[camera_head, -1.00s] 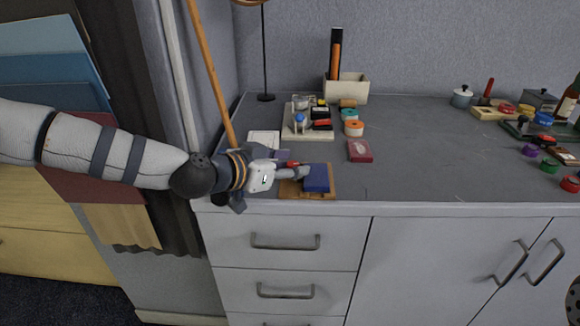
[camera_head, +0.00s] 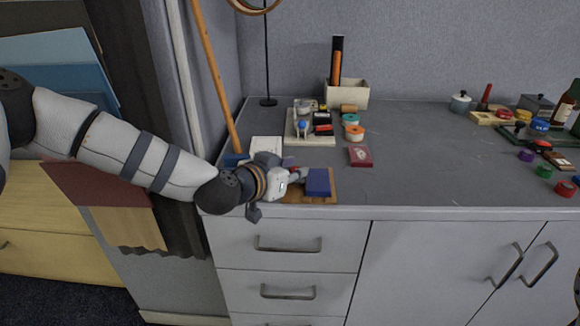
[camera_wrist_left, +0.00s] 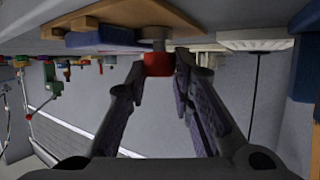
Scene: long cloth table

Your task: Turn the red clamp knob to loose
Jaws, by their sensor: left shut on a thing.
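The red clamp knob (camera_wrist_left: 158,64) sits on a short grey stem in the left wrist view, between the fingers of my left gripper (camera_wrist_left: 161,70), which is shut on it. The stem meets a wooden board (camera_wrist_left: 135,14) beside a blue block (camera_wrist_left: 98,41). In the head view the blue block (camera_head: 318,183) lies on the board (camera_head: 326,199) near the table's front edge. My left gripper (camera_head: 297,176) reaches in from the left, low over the board's left part. The knob is mostly hidden there by the gripper, so its turn angle cannot be read. My right gripper is out of view.
A dark red box (camera_head: 360,156) lies right of the board. A pale tray with small items (camera_head: 310,139), tape rolls (camera_head: 354,133) and a cream bin (camera_head: 347,93) stand behind. A wooden pole (camera_head: 212,75) leans at the left. The middle of the table is clear.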

